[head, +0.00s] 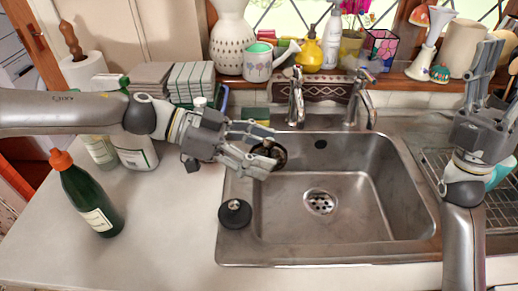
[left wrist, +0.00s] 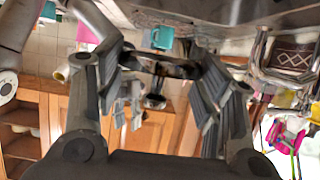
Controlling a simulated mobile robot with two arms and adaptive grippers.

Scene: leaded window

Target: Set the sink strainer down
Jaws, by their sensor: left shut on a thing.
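My left gripper (head: 262,150) is shut on the sink strainer (head: 275,153), a small dark round piece with a metallic rim. It holds it over the left rear part of the sink (head: 380,218). In the left wrist view the strainer (left wrist: 168,68) shows edge-on between the fingers of the left gripper (left wrist: 165,72), which partly hide it. My right gripper (head: 500,55) is on the far right, fingers pointing up, apart and empty.
A black round stopper (head: 235,213) lies on the sink's left rim. The drain (head: 320,203) is in the basin, which is otherwise empty. Two taps (head: 296,105) stand behind it. A green bottle (head: 91,200) stands on the left counter (head: 155,240), whose front is clear.

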